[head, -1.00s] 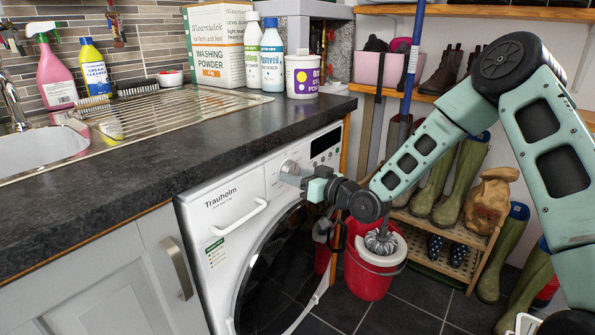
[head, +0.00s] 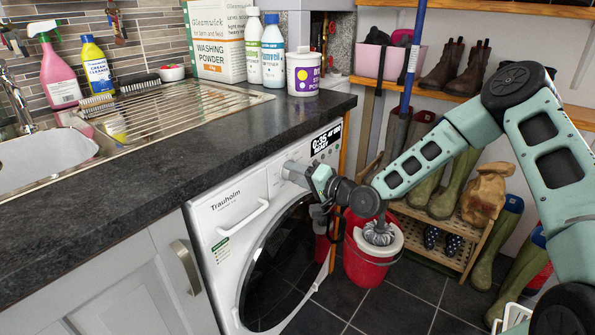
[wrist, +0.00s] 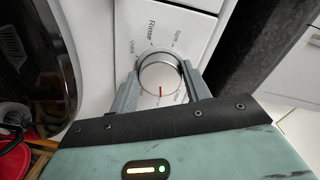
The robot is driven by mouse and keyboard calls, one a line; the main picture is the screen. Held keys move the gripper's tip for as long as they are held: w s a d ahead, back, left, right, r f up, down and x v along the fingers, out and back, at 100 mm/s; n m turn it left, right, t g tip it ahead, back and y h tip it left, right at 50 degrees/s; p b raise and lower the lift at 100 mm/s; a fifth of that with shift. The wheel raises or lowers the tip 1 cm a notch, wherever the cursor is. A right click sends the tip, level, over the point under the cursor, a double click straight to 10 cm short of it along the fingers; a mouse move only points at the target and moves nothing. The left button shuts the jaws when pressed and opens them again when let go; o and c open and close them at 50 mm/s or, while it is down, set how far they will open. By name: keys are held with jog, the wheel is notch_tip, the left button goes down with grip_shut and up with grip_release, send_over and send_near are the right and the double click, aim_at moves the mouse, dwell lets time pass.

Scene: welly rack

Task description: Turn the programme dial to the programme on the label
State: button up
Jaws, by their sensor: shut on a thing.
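The white washing machine (head: 232,212) stands under the counter, with its round door below the control panel. My gripper (head: 292,172) is at the panel and covers most of the dial in the head view. In the wrist view the round silver programme dial (wrist: 160,72) sits between the two fingers of my gripper (wrist: 161,82), which are shut on it. The dial's red mark points down in that picture, towards my palm. "Rinse" and other small words stand around the dial. A small green and white label (head: 218,250) is on the machine's front; its text is too small to read.
The panel display (head: 326,139) is lit and seems to show 0:35. A red bucket (head: 368,268) with a mop stands right of the machine, below my arm. The dark counter (head: 200,150) edge is just above the panel. A boot rack (head: 430,225) is at the right.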

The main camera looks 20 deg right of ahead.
jog(key=shift+d+r+m+p, duration=0.1)
jog(key=shift+m+p, duration=0.1)
jog(key=shift+m, duration=1.8)
jog(key=shift+d+m+p, duration=0.1)
jog(key=shift+m+p, duration=0.1)
jog(key=shift+m, duration=1.8)
jog(key=shift+a, duration=0.1)
jog(key=o, duration=1)
jog(key=shift+y, duration=0.4)
jog(key=shift+c, duration=0.2)
jog(key=v, duration=1.7)
jog(key=shift+r, duration=0.3)
jog(key=shift+s, duration=0.1)
